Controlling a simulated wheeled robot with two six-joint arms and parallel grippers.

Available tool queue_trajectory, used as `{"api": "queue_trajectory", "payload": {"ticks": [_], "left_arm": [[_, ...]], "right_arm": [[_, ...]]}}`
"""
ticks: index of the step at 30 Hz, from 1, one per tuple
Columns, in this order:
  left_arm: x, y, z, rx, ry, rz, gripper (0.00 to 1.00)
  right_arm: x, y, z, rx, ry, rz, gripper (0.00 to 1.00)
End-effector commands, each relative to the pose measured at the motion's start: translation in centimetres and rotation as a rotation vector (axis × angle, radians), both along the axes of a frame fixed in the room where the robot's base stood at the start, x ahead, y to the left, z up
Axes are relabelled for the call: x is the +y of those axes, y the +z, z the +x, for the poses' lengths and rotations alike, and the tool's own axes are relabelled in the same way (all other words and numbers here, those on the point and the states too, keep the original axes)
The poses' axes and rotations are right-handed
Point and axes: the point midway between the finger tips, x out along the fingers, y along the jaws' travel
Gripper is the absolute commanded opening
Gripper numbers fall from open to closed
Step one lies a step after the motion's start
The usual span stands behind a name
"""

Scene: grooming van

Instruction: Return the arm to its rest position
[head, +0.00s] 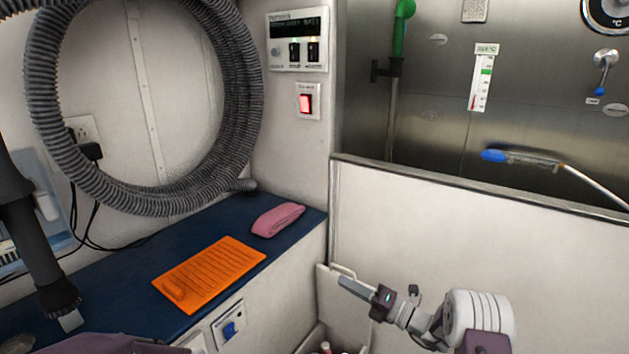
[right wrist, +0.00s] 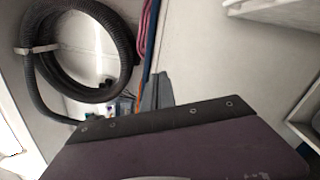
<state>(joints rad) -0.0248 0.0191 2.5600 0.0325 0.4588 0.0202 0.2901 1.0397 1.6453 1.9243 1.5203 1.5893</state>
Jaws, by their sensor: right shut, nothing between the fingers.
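My right arm comes in at the lower right of the head view. Its gripper (head: 356,287) points left, its grey fingers together with nothing between them. It is in front of the white wall and right of the blue counter (head: 100,275). In the right wrist view the shut fingers (right wrist: 157,92) show above the dark edge of my own wrist housing. My left gripper cannot be made out in the head view.
An orange ridged mat (head: 210,272) and a folded pink cloth (head: 278,220) lie on the counter. A coiled grey hose (head: 245,110) hangs above. A white partition (head: 480,235) fronts the metal tub wall. An open white bin (head: 335,310) is below my right gripper.

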Motion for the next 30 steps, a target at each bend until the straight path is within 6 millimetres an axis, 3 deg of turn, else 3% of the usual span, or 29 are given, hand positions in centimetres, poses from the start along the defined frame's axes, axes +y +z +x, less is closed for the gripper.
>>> {"api": "queue_trajectory", "payload": {"ticks": [1,3,5,7,9,12,16,21,22,24,26,30], "left_arm": [[0.0,0.0,0.0,0.000,0.000,0.000,0.36],[0.0,0.0,0.0,0.000,0.000,0.000,0.36],[0.0,0.0,0.0,0.000,0.000,0.000,0.36],[0.0,0.0,0.0,0.000,0.000,0.000,0.36],[0.0,0.0,0.0,0.000,0.000,0.000,0.36],[0.0,0.0,0.0,0.000,0.000,0.000,0.36],[0.0,0.0,0.0,0.000,0.000,0.000,0.36],[0.0,0.0,0.0,0.000,0.000,0.000,0.36],[0.0,0.0,0.0,0.000,0.000,0.000,0.36],[0.0,0.0,0.0,0.000,0.000,0.000,0.36],[0.0,3.8,0.0,0.001,0.000,0.000,0.36],[0.0,8.5,0.0,-0.001,0.000,0.000,0.36]], "right_arm": [[3.5,2.9,-2.2,-0.034,0.108,-0.072,0.00],[7.9,4.6,-7.0,-0.097,0.278,-0.247,0.00],[10.4,4.5,-12.1,-0.192,0.436,-0.447,0.00],[11.3,2.9,-18.2,-0.348,0.630,-0.702,0.00],[10.0,0.7,-23.6,-0.543,0.833,-0.946,0.00],[6.0,-2.5,-28.8,-0.852,1.125,-1.231,0.00],[0.0,-5.5,-32.0,-1.262,1.497,-1.451,0.00],[-6.3,-8.3,-32.5,-1.846,1.999,-1.443,0.00],[-6.8,-8.4,-31.8,1.908,-2.012,1.391,0.00],[-7.1,-8.2,-30.3,1.900,-1.882,1.209,0.00],[-7.1,-4.4,-30.3,1.903,-1.887,1.209,0.00],[-7.1,0.3,-30.3,1.905,-1.890,1.213,0.00]]}}
